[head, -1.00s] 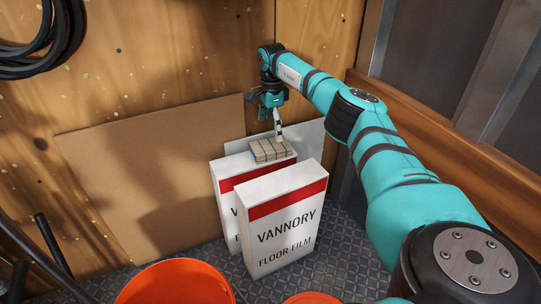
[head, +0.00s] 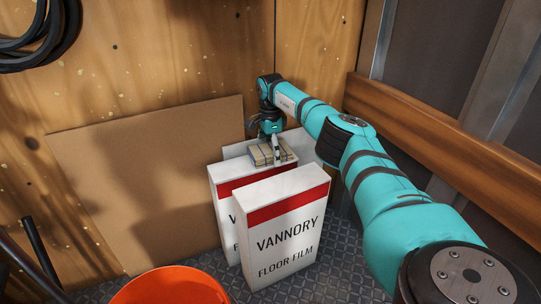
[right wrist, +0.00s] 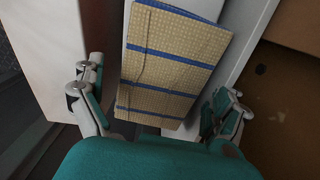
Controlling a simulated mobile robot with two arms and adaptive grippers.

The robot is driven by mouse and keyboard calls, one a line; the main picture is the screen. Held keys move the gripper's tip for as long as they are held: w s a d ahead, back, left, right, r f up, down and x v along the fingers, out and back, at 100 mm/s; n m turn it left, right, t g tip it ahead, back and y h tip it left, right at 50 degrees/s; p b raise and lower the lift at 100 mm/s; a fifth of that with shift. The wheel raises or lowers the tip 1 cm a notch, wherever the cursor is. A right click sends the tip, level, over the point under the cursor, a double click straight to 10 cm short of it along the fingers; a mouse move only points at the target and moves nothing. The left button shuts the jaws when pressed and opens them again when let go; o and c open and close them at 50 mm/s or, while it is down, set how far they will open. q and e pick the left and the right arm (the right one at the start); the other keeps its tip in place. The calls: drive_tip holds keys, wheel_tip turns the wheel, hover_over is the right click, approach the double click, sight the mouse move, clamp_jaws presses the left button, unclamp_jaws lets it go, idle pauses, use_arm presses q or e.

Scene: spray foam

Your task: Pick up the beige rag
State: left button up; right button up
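In the right wrist view the rag (right wrist: 168,65) lies between the spread fingers of the right gripper (right wrist: 160,95), one finger on each side. That gripper is open and holds nothing. I cannot tell whether the fingertips touch the rag or box. My left gripper is not in view.
A white floor film box (head: 288,225) stands in front of the rear box. An orange bucket (head: 170,287) is at the lower left. A brown board (head: 150,180) leans on the wooden wall. A wooden rail (head: 440,150) runs along the right wall.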

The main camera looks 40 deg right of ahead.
drive_tip(key=c, duration=1)
drive_tip(key=shift+r, duration=0.1)
